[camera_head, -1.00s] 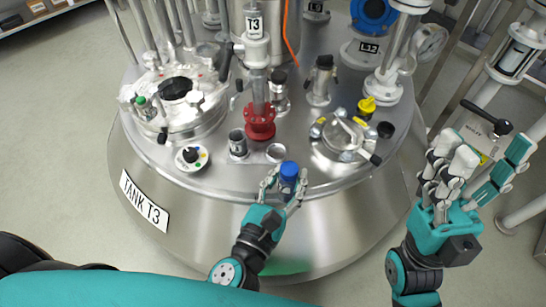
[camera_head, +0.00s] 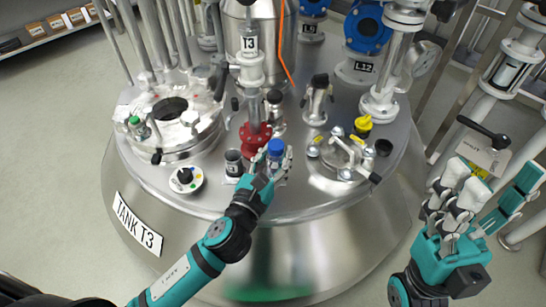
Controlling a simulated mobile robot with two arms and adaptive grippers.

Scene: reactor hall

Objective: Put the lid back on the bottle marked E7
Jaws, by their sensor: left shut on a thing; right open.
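My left gripper (camera_head: 273,168) is shut on a small bottle-like thing with a blue top (camera_head: 275,149), at the front of the tank top. The fingers hide most of its lower part. I cannot tell whether it has been set down. A small dark bottle (camera_head: 233,163) with a pale label and grey rim stands just left of it. A green-topped bottle (camera_head: 136,125) and a yellow-topped one (camera_head: 362,126) also stand on the tank. I cannot read an E7 mark on any of them. My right gripper (camera_head: 487,192) is open and empty, right of the tank.
The steel tank top (camera_head: 300,192) is crowded. A red flange (camera_head: 255,136) stands close behind my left gripper. A round dial (camera_head: 186,180) is at front left, an open port (camera_head: 171,108) behind it. A clamped hatch (camera_head: 341,152) lies right.

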